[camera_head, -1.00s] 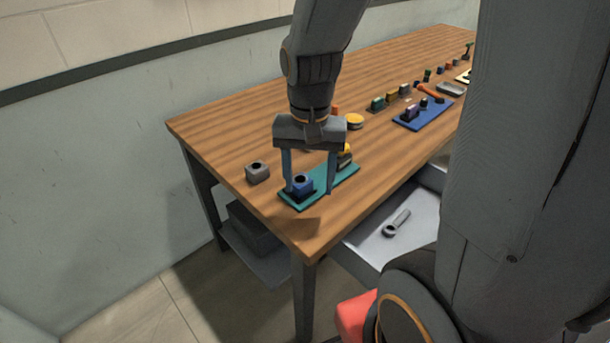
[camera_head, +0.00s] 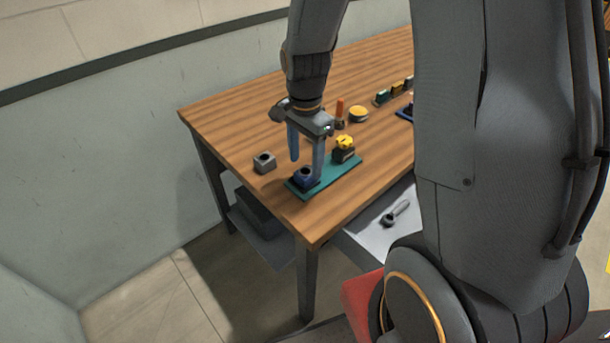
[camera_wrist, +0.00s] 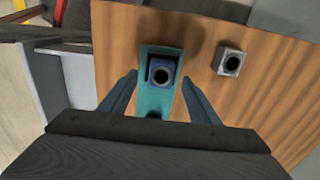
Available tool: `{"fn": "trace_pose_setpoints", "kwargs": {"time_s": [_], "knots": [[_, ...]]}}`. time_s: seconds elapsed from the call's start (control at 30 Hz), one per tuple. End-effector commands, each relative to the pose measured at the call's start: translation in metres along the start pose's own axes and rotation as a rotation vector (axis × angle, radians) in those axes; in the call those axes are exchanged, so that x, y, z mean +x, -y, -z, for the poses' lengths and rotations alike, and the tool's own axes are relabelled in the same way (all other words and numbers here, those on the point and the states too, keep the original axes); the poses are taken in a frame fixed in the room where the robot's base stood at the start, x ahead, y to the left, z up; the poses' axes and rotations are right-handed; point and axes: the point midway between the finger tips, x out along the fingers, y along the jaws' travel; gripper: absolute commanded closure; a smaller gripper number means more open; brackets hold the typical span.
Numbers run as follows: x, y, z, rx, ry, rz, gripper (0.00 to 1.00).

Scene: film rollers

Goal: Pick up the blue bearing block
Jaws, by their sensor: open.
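The blue bearing block (camera_head: 305,176), with a dark round bore, sits at the near left end of a teal plate (camera_head: 336,178) on the wooden table. In the wrist view the block (camera_wrist: 162,72) shows on the teal plate (camera_wrist: 151,103), ahead of the fingertips and between their lines. My gripper (camera_head: 306,168) is open and empty. One finger shows behind the block and the other in front of its right side in the head view; I cannot tell if either touches it. In the wrist view the two fingers (camera_wrist: 159,78) stand apart on either side.
A grey bearing block (camera_head: 264,163) stands to the left of the plate. A black block with a yellow top (camera_head: 344,150) is on the plate's far end. A yellow round part (camera_head: 358,114) and an orange part (camera_head: 340,107) lie beyond. The table's near corner is close.

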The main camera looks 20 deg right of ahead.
Motion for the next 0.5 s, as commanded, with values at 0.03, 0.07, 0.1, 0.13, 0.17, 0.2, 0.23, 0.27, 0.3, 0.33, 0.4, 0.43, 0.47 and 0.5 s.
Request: {"fn": "trace_pose_setpoints", "kwargs": {"time_s": [0.03,0.07,0.1,0.13,0.17,0.2,0.23,0.27,0.3,0.33,0.4,0.43,0.47,0.5], "knots": [[0.005,0.0,0.001,0.001,0.001,-0.003,0.44],[0.009,0.001,0.002,0.001,0.001,-0.003,0.44],[0.014,0.001,0.002,0.0,0.001,-0.003,0.44],[0.017,0.001,0.002,0.0,0.001,-0.002,0.44],[0.02,0.001,0.002,0.0,0.001,-0.002,0.44],[0.024,0.001,0.002,0.0,0.001,-0.002,0.44],[0.026,0.001,0.002,0.0,0.001,-0.001,0.44],[0.028,0.001,0.002,0.0,0.0,-0.001,0.44],[0.03,0.001,0.002,0.0,0.0,0.0,0.44],[0.03,0.002,0.002,0.0,0.0,0.0,0.44],[0.031,0.002,0.002,-0.001,0.0,0.0,0.44],[0.032,0.002,0.002,-0.001,0.0,0.0,0.44],[0.032,0.002,0.002,-0.001,0.0,0.0,0.44],[0.031,0.002,0.002,-0.001,0.0,0.001,0.44]]}}
